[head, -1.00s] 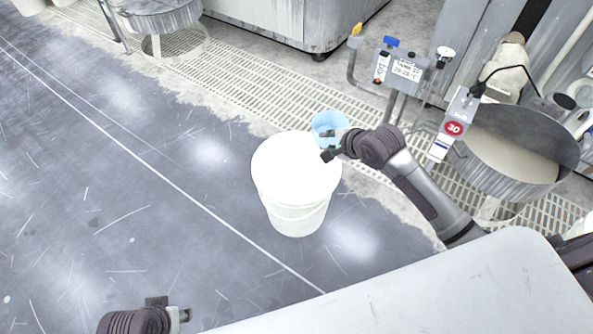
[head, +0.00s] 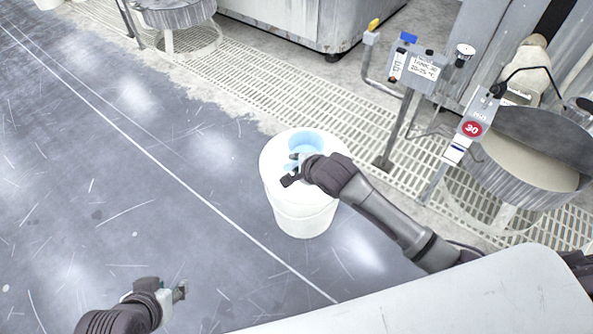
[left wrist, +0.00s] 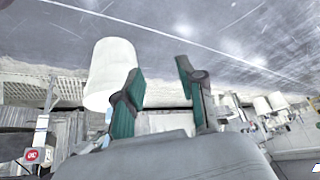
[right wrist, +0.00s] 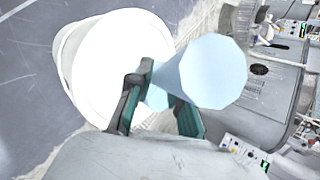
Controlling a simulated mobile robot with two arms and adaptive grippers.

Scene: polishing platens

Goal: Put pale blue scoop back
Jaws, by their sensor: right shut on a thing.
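The pale blue scoop (head: 306,142) shows over the far part of the white bucket's top (head: 277,160) in the head view. My right gripper (head: 292,172) is shut on the scoop, above the bucket. In the right wrist view the scoop's cup (right wrist: 214,72) extends to the right of the fingers (right wrist: 160,105), and part of the scoop passes between them. Whether the scoop touches the bucket I cannot tell. My left gripper (head: 180,291) is away at the lower left. In the left wrist view its two fingers (left wrist: 160,85) are apart with nothing between them.
A grey machine with a round basin (head: 520,160) and a gauge post (head: 415,75) stands at the right. A floor grating (head: 270,85) runs behind the bucket. A pale flat surface (head: 480,295) fills the lower right. The dark floor at left is clear.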

